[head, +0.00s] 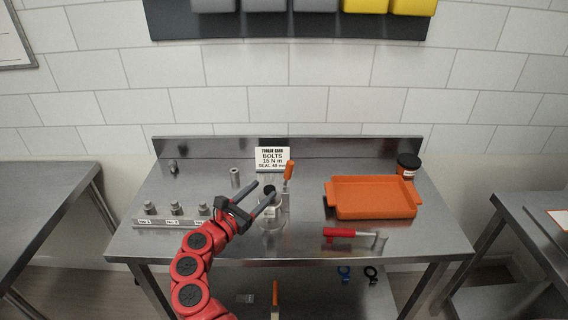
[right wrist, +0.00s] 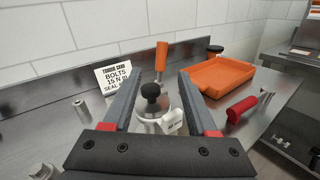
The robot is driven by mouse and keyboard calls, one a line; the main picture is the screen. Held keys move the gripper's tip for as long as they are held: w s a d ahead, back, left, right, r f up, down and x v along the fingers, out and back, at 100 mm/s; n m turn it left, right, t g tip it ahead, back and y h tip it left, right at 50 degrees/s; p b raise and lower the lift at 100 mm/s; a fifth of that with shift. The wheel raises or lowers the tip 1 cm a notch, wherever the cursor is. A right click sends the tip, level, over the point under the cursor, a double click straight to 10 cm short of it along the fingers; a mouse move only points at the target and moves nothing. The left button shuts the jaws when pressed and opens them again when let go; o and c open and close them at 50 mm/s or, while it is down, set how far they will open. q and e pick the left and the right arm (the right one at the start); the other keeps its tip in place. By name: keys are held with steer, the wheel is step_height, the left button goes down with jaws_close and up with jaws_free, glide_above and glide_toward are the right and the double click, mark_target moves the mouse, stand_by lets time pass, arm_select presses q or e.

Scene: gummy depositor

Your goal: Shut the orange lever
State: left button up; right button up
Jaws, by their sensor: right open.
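The orange lever (head: 289,172) stands up from the small depositor on the metal table, almost upright. It also shows in the right wrist view (right wrist: 161,55), beyond the fingertips and between them in the picture. The depositor has a pale body (right wrist: 172,122) with a black knob (right wrist: 150,91) on top and a clear, rounded lower part. My right gripper (head: 262,192) is open and empty, its fingers pointing towards the depositor; it also shows in the right wrist view (right wrist: 157,78). The knob appears between the fingers; contact cannot be told. My left gripper is out of view.
A torque card (head: 272,159) stands behind the depositor. An orange tray (head: 374,214), a red-handled tool (head: 340,232) and a black-lidded jar (head: 408,166) are to the right. A rack (head: 172,221) with metal parts is to the left. The table's front right is mostly clear.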

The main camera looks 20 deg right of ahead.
mark_target(287, 168)
steer(key=p+x, duration=0.1)
steer(key=x, duration=0.2)
steer(key=p+x, duration=0.1)
steer(key=x, duration=0.2)
steer(key=p+x, duration=0.1)
steer(key=x, duration=0.2)
steer(key=shift+d+r+p, duration=0.2)
steer(key=shift+r+p, duration=0.15)
steer(key=shift+p, duration=0.05)
steer(key=x, duration=0.6)
steer(key=shift+w+d+f, duration=0.1)
steer(key=shift+d+f, duration=0.05)
steer(key=shift+f, duration=0.15)
steer(key=shift+w+d, duration=0.35)
steer(key=shift+d, duration=0.15)
jaws_close()
